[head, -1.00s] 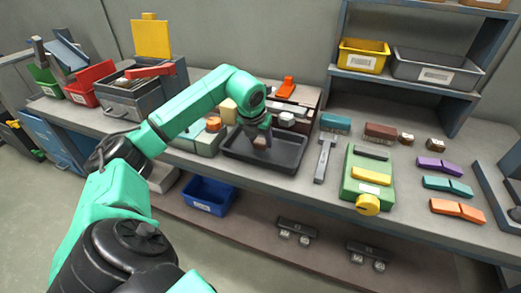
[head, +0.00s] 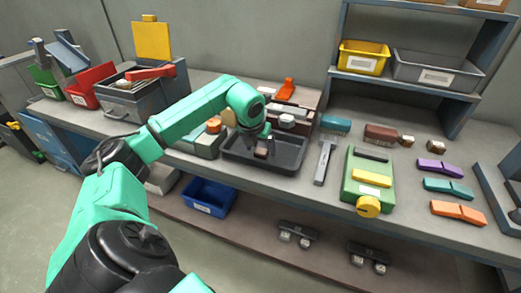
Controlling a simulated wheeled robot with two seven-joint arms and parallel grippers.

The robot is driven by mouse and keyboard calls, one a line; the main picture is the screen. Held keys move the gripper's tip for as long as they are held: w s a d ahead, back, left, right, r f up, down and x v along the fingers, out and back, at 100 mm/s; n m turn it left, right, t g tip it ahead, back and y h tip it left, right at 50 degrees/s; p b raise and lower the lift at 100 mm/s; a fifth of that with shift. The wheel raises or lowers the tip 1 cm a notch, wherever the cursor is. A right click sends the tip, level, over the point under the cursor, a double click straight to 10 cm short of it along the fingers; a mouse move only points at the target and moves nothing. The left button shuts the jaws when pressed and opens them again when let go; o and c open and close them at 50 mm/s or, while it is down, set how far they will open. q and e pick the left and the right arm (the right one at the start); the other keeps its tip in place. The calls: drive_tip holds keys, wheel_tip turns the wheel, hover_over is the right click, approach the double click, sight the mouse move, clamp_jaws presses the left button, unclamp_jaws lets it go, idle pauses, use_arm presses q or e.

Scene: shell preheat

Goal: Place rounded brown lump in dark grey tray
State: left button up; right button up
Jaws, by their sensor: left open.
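The dark grey tray (head: 290,158) sits on the workbench near the middle of the head view. A small brown lump (head: 261,152) is in the tray, toward its left half. My left gripper (head: 262,140) is over the tray just above the lump, with its jaws open. The arm and gripper hide part of the tray's back left and some of the lump's top. I cannot tell whether the fingers still touch the lump. My right gripper is not in view.
A green device with a yellow knob (head: 368,206) and a grey tool (head: 324,162) lie right of the tray. A brush-like brown block (head: 381,134) and small lumps (head: 436,145) lie farther right. A blue bin (head: 209,196) stands on the lower shelf.

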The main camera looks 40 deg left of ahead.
use_arm(q)
drive_tip(key=v, duration=1)
drive_tip(key=shift+s+r, duration=0.2)
drive_tip(key=shift+r, duration=0.1)
drive_tip(key=shift+d, duration=0.1)
